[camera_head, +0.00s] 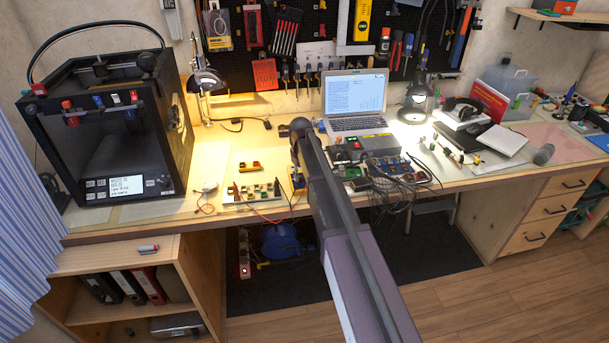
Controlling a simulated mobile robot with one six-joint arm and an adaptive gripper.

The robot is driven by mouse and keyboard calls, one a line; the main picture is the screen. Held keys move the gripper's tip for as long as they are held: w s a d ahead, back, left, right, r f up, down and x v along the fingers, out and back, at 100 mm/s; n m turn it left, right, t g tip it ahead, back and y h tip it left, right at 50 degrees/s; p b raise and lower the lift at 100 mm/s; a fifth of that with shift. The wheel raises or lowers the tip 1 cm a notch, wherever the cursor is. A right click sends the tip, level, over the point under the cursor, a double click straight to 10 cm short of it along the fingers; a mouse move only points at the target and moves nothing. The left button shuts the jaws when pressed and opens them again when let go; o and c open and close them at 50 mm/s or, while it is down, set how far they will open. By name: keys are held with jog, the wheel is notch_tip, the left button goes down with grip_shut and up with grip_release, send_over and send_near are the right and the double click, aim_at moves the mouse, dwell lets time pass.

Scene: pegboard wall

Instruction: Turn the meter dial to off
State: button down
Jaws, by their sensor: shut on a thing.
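The meter (298,183) shows only as a small yellow and blue patch on the workbench, just left of my arm. Its dial and the dial's setting are hidden. My gripper (296,165) points down over the meter from the dark end of my arm. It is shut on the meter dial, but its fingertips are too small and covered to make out.
A circuit board (252,192) with red and black leads lies left of the meter. A grey box with buttons (380,142) and many cables stands right of my arm. A laptop (355,100) is behind. A 3D printer (110,130) fills the bench's left end.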

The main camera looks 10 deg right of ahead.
dwell(0.4)
jog(key=c, duration=0.7)
grip_release()
jog(key=s+r+m+p, duration=0.1)
jog(key=s+r+p, duration=0.2)
jog(key=s, duration=0.6)
jog(key=s+d+r+m+p, duration=0.1)
jog(key=s+r+m+p, duration=0.1)
jog(key=s, duration=0.8)
jog(key=s+r+m+p, duration=0.1)
jog(key=s+r+p, duration=0.4)
jog(key=s, duration=0.5)
jog(key=shift+s+d+m, duration=0.1)
jog(key=shift+d+m, duration=0.05)
jog(key=shift+m, duration=0.15)
